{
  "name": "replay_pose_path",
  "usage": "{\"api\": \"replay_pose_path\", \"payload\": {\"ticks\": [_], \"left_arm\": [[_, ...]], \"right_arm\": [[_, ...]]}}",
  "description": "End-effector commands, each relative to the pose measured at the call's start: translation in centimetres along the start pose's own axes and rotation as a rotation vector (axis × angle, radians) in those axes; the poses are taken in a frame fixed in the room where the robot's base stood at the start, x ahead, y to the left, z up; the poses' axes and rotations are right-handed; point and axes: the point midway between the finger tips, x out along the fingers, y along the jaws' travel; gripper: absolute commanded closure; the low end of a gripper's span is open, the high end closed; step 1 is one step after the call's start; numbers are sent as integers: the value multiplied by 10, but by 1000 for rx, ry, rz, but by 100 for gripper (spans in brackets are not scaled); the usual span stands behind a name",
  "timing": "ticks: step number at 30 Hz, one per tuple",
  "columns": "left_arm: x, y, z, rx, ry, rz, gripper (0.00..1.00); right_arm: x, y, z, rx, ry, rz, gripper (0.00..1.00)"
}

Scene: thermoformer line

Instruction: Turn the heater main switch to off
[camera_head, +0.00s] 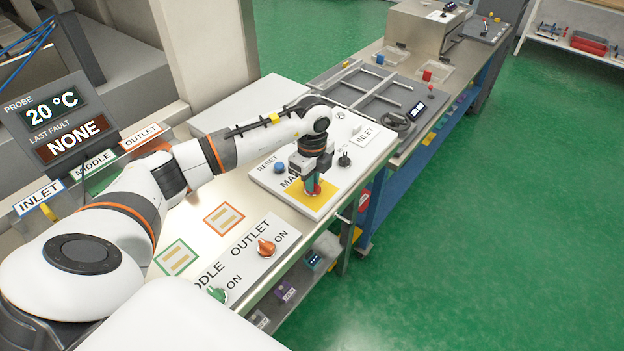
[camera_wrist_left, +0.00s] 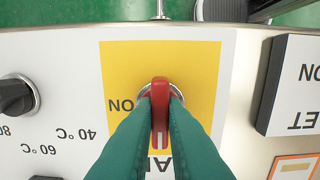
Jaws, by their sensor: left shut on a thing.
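The heater main switch is a red handle (camera_wrist_left: 160,100) on a yellow plate (camera_wrist_left: 112,70), on a white panel marked MAIN in the head view. In the left wrist view the handle lies along the picture's vertical, and an upside-down ON label (camera_wrist_left: 121,105) is just left of it. My left gripper (camera_head: 313,184) comes down over the yellow plate (camera_head: 298,197). Its teal fingers (camera_wrist_left: 160,120) are shut on the red handle, one on each side. They hide part of the lettering below it. My right gripper is not in view.
On the same panel are a blue RESET button (camera_head: 280,168) and a black temperature knob (camera_head: 344,159). An orange OUTLET switch (camera_head: 266,247) and a green MIDDLE switch (camera_head: 217,294) sit on a nearer panel. A display (camera_head: 60,120) reads 20 °C and NONE.

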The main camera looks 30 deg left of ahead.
Motion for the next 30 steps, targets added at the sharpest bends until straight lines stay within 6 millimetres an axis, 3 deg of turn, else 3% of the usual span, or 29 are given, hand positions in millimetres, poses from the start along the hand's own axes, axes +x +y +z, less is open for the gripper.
{"api": "replay_pose_path", "payload": {"ticks": [14,15,19,30], "left_arm": [[-2,1,-1,-17,2,5,100],[-2,1,-1,-17,2,5,86],[-2,1,-1,-16,2,4,67],[-6,1,0,-14,0,3,67]], "right_arm": [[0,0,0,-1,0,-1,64],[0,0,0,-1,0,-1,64],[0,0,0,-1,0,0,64],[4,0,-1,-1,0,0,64]]}}
